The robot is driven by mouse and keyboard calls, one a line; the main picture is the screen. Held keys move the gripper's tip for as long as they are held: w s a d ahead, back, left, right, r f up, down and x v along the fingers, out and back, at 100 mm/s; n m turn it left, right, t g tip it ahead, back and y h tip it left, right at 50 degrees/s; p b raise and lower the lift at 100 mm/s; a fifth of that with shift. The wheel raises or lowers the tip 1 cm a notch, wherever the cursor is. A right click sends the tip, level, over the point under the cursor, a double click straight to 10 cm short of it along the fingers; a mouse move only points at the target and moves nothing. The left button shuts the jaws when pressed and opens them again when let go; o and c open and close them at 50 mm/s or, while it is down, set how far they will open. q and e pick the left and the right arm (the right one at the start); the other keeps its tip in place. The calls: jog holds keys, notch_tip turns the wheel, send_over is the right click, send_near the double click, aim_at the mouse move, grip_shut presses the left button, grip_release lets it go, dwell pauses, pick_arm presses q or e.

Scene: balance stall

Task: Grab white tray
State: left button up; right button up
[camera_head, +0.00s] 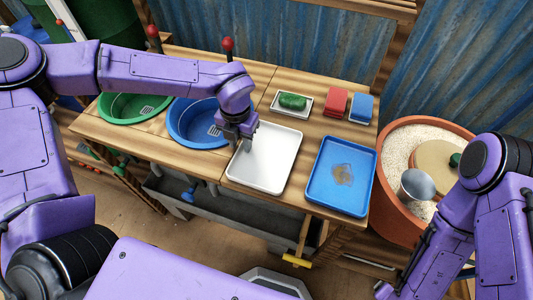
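A white tray (270,158) lies flat on the wooden table between the blue basin and the blue tray. It looks empty. My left gripper (237,142) points down at the tray's left edge, near its upper left part. The fingers hide part of that rim. I cannot tell whether they are closed on the rim or only beside it. My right arm (440,235) is at the right, in front of the large pot, and its fingertips do not show clearly near the lower edge.
A blue tray (318,188) with a brownish patch stands right of the white tray. Blue (180,136) and green (115,112) basins are sunk at the left. A small dish (277,106) with a green sponge and red (336,102) and blue (361,108) blocks sit behind. A terracotta pot (393,217) stands right.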

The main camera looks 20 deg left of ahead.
pick_arm(q)
grip_shut()
jog(key=shift+r, duration=0.15)
